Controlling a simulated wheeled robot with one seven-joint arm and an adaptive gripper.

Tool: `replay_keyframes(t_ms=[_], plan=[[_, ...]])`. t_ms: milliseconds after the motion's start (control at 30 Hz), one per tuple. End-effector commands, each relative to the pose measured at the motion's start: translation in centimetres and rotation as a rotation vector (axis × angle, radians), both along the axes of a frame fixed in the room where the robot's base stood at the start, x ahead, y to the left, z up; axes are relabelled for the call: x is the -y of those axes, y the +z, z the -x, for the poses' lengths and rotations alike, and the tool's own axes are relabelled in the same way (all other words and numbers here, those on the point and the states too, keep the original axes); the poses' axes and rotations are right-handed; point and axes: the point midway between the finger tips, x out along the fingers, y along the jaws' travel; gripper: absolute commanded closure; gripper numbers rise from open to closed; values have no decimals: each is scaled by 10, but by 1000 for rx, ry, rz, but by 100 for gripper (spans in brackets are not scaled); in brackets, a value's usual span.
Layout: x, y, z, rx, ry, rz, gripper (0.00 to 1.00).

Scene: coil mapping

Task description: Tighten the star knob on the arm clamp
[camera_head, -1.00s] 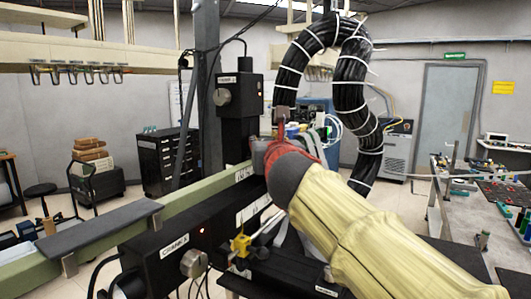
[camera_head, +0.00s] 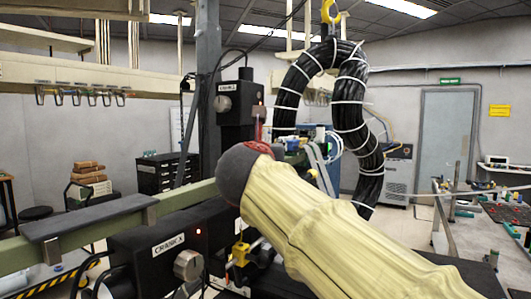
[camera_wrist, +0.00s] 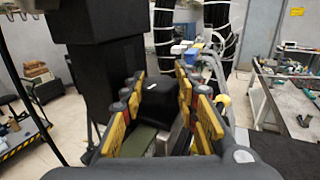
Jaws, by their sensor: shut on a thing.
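In the wrist view my gripper (camera_wrist: 160,79) has its yellow-padded fingers on both sides of a black part (camera_wrist: 160,97) with a small white mark, and is shut on it. I cannot make out a star shape on this part. In the head view the gripper is hidden behind my dark wrist and cream-sleeved arm, which reach up and left to the green beam (camera_head: 185,195). The clamp and its knob cannot be told apart there. A black box with a round grey knob (camera_head: 188,265) is left of my arm.
A black upper unit (camera_head: 238,108) stands on the post behind the beam. A thick black hose (camera_head: 350,105) loops down close behind my arm. A bench with loose parts (camera_head: 510,213) is at the right. Open floor lies around it.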

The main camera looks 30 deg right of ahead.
Motion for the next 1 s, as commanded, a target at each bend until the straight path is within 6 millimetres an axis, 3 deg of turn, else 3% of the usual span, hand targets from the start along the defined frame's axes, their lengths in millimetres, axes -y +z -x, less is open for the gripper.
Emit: replay_keyframes(t_ms=[333, 367, 400, 700, 1000], plan=[[0, 0, 0, 0, -1, 0, 95], [0, 0, 0, 0, -1, 0, 69], [0, 0, 0, 0, -1, 0, 67], [0, 0, 0, 0, -1, 0, 50], [-1, 0, 0, 0, 0, 0, 50]])
